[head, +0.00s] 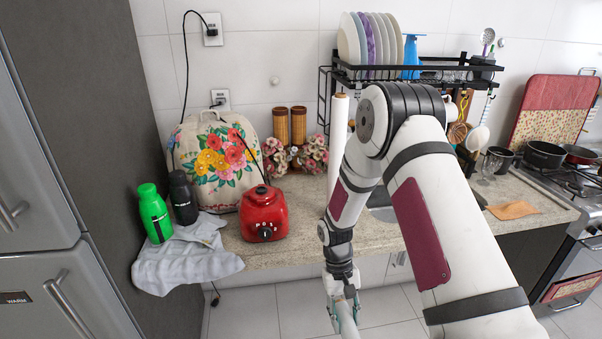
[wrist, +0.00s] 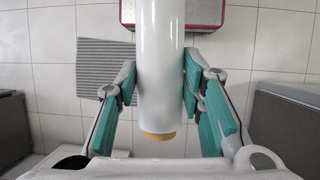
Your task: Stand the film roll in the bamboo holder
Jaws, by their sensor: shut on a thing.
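The film roll (wrist: 160,70), a smooth white cylinder with a brown core end, lies between the teal fingers of my gripper (wrist: 158,92) in the wrist view. My gripper is shut on it near that end; the roll runs out past the top edge. In the head view my gripper (head: 345,312) hangs low at the bottom, in front of the counter, and little of the held roll can be made out. Two brown bamboo holders (head: 281,126) stand side by side on the counter by the wall, behind flowers.
A tall white roll (head: 338,140) with a brown top end stands upright behind my arm; its foot is hidden. A red blender base (head: 264,213), a floral cover (head: 215,160) and green bottle (head: 154,212) are at left. A black dish rack (head: 430,74) overhangs the sink.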

